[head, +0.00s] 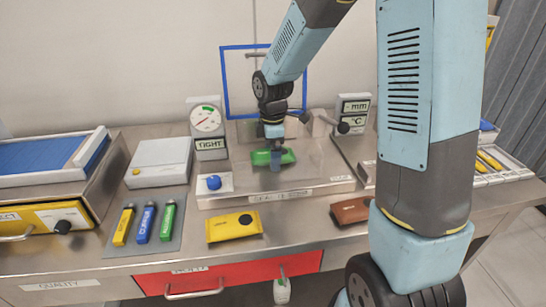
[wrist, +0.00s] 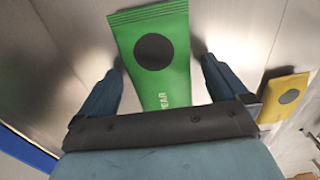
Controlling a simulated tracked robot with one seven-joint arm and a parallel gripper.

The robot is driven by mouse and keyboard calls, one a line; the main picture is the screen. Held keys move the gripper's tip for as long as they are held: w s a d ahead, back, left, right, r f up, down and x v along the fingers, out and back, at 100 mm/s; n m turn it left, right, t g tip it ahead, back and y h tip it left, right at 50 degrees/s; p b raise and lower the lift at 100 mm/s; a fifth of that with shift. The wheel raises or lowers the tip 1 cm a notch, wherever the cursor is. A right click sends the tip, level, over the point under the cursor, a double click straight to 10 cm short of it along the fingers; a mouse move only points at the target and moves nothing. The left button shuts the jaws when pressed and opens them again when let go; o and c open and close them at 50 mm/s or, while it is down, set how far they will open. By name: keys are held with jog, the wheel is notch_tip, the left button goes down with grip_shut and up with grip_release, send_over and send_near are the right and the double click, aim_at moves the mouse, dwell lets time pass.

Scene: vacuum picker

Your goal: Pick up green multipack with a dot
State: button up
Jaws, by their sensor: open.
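The green multipack (head: 262,158) lies flat on the raised metal plate in the middle of the bench. In the wrist view the green multipack (wrist: 176,82) shows a large black dot and part of a printed word at its lower end. My gripper (head: 275,165) is over the pack in the head view and hides part of it. In the wrist view my gripper (wrist: 160,70) is open, with one finger on each side of the pack. I cannot tell whether the fingers touch it.
A yellow pack (head: 234,226) with a dark dot and a brown pack (head: 351,210) lie at the bench front. The yellow pack also shows in the wrist view (wrist: 275,104). A blue button (head: 214,182), a gauge (head: 207,121) and a blue frame (head: 223,85) stand near the plate.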

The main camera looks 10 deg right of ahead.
jog(key=shift+c, duration=0.5)
jog(key=shift+r, duration=0.1)
jog(key=c, duration=1.2)
